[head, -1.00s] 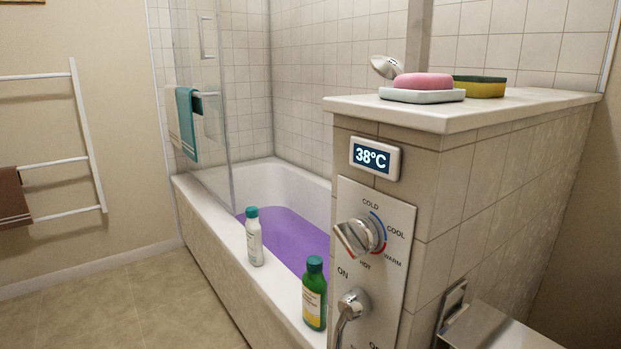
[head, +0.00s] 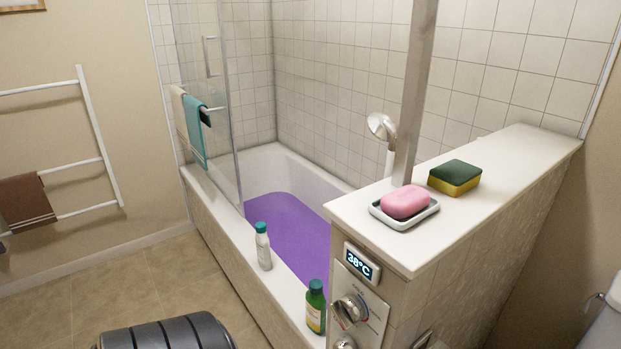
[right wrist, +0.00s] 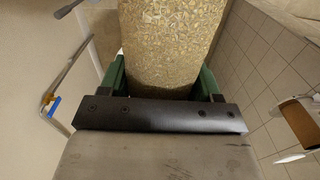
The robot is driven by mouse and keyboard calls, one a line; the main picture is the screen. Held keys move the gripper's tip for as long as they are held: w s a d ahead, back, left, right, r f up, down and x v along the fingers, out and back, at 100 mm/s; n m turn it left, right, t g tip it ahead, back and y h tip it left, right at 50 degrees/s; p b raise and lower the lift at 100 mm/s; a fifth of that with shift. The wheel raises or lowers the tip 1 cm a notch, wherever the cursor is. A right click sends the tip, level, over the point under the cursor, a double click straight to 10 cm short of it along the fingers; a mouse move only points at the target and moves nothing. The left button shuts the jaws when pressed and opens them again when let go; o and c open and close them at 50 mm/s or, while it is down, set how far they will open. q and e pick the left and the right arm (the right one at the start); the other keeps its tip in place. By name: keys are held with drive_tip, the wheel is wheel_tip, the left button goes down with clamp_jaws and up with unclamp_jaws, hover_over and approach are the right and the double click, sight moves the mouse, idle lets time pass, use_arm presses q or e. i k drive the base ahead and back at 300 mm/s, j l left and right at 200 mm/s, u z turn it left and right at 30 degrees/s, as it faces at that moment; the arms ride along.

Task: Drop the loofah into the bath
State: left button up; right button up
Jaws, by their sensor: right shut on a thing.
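The loofah (right wrist: 165,40) is a tan, fibrous, rounded block in the right wrist view, running out of the top of the picture. My right gripper (right wrist: 163,80) is shut on it, with a green finger on each side. The bath (head: 292,160) is white and holds purple water (head: 290,232) in the head view. Neither the loofah nor my right gripper shows in the head view, so their place relative to the bath cannot be told. My left gripper is not in view.
A white bottle (head: 263,248) and a green bottle (head: 315,308) stand on the bath's near rim. A glass screen (head: 212,110) covers part of the left side. A tiled ledge (head: 510,170) at right bears pink soap (head: 405,201) and a sponge (head: 455,177).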

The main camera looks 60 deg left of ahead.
sight(301, 262)
drive_tip(key=k+j+u, duration=0.1)
drive_tip(key=j, duration=0.55)
drive_tip(key=k+j, duration=0.1)
drive_tip(key=j, duration=0.5)
drive_tip(key=k+j+u, duration=0.15)
drive_tip(key=j, duration=0.5)
drive_tip(key=i+j+u, duration=0.1)
drive_tip(key=j, duration=0.35)
drive_tip(key=i+j, duration=0.1)
drive_tip(key=j, duration=0.3)
drive_tip(key=j+u, duration=0.15)
drive_tip(key=j, duration=0.3)
drive_tip(key=i+j, duration=0.2)
drive_tip(key=j, duration=0.2)
drive_tip(key=i+j+u, duration=0.15)
drive_tip(key=j, duration=0.25)
drive_tip(key=i+j+u, duration=0.1)
drive_tip(key=j, duration=0.3)
drive_tip(key=i+j+u, duration=0.1)
drive_tip(key=i+j, duration=0.15)
drive_tip(key=i, duration=0.2)
drive_tip(key=i+j, duration=0.25)
drive_tip(key=i, duration=0.2)
drive_tip(key=j+u, duration=0.05)
